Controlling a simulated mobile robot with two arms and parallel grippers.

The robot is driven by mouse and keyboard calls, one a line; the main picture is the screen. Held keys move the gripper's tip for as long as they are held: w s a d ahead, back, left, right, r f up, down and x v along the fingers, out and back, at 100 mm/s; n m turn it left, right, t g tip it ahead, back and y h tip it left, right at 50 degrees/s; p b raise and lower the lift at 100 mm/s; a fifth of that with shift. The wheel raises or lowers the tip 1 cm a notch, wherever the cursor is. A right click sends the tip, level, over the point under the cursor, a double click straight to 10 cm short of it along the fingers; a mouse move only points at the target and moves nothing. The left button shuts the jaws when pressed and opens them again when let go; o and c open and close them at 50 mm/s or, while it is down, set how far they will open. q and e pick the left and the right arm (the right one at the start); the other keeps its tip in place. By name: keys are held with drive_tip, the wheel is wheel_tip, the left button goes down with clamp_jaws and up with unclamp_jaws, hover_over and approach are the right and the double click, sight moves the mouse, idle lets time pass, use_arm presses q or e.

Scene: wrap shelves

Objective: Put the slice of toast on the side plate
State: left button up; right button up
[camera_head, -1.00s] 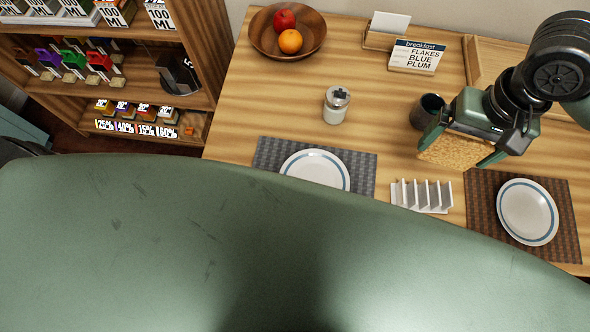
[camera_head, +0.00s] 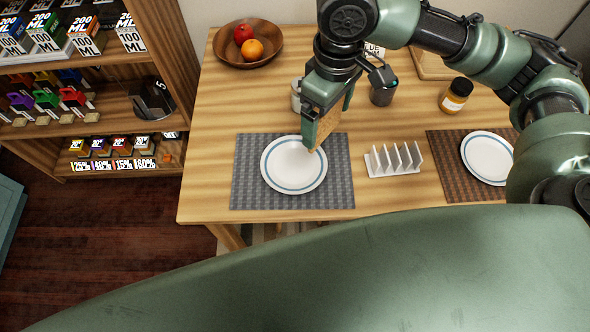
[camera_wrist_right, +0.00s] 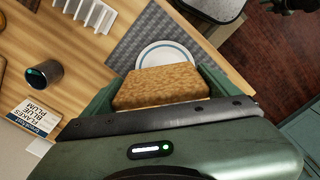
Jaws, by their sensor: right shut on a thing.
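The slice of toast (camera_head: 327,128) is brown and held upright on edge between the fingers of my right gripper (camera_head: 325,118). It also shows in the right wrist view (camera_wrist_right: 160,86), with a green finger on each side. The gripper is shut on it, above the upper right rim of a white plate with a blue ring (camera_head: 293,170). This plate is empty and lies on a grey mat (camera_head: 245,190); in the wrist view the toast partly covers it (camera_wrist_right: 165,52). A second similar plate (camera_head: 488,157) is on a brown mat at right. My left gripper is not in view.
A white toast rack (camera_head: 395,160) stands between the mats. A jar (camera_head: 297,96), a dark cup (camera_head: 383,92) and an amber jar (camera_head: 456,95) stand further back. A wooden bowl (camera_head: 270,55) holds fruit. Shelves (camera_head: 165,45) stand at left, beyond the table edge.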

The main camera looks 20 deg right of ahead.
drive_tip(key=w+a+f+n+b, duration=0.15)
drive_tip(key=w+n, duration=0.25)
drive_tip(key=n, duration=0.5)
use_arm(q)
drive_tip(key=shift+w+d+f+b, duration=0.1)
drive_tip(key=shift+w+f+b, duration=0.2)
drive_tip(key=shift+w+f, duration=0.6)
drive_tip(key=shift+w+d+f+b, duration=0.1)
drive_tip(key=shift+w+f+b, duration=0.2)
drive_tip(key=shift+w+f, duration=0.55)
use_arm(e)
drive_tip(key=n, duration=1.3)
hover_over(294, 165)
drive_tip(key=shift+f, duration=9.85)
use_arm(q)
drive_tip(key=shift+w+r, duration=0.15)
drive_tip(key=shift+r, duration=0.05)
use_arm(e)
drive_tip(key=shift+s+f, duration=0.1)
drive_tip(key=shift+f, duration=0.05)
drive_tip(key=o, duration=1.1)
drive_tip(key=shift+c, duration=0.2)
